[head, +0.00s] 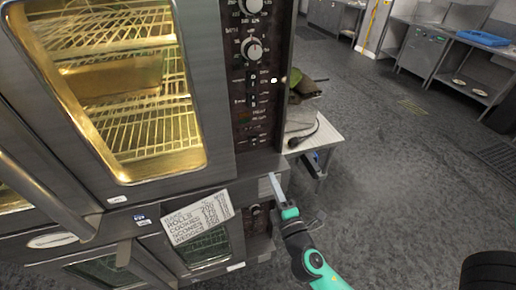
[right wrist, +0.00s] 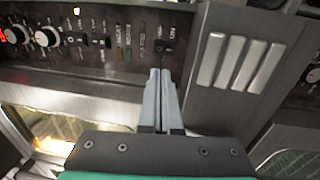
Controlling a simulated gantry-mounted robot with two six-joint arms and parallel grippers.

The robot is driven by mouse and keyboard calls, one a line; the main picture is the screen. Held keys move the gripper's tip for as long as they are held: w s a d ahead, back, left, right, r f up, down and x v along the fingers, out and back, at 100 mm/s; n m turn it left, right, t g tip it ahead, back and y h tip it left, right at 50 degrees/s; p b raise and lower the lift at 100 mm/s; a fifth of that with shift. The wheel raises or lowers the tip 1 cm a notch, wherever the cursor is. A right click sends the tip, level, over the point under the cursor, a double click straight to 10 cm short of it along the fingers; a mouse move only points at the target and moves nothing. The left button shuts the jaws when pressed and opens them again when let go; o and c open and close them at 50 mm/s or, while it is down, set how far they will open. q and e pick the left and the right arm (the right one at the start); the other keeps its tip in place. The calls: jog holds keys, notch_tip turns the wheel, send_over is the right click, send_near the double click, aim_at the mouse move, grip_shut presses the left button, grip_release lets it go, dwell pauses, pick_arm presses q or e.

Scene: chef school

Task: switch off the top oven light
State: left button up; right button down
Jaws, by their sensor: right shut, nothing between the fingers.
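The top oven (head: 130,80) is at the left in the head view, its window glowing yellow inside. Its dark control panel (head: 255,120) runs down its right side, with white knobs (head: 252,48) and small rocker switches. My right gripper (head: 273,178) is shut and empty, its tips near the panel's lower end. In the right wrist view the closed fingers (right wrist: 160,73) point at the panel, close to a dark switch (right wrist: 166,46) at its end. I cannot tell whether they touch it. Which switch is for the light is too small to read. My left gripper is out of view.
A lower oven (head: 205,250) sits beneath, with a paper list (head: 199,215) at its top. A small white table (head: 325,132) with a dark cable stands right of the oven. Grey vent slots (right wrist: 235,60) lie beside the panel.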

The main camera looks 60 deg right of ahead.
aim_at(255, 140)
jog(key=p+x, duration=0.1)
jog(key=x, duration=1.3)
jog(key=shift+w+p, duration=0.1)
jog(key=shift+p, duration=0.2)
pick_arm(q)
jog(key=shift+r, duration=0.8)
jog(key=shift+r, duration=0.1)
pick_arm(e)
jog(key=shift+a+r, duration=0.1)
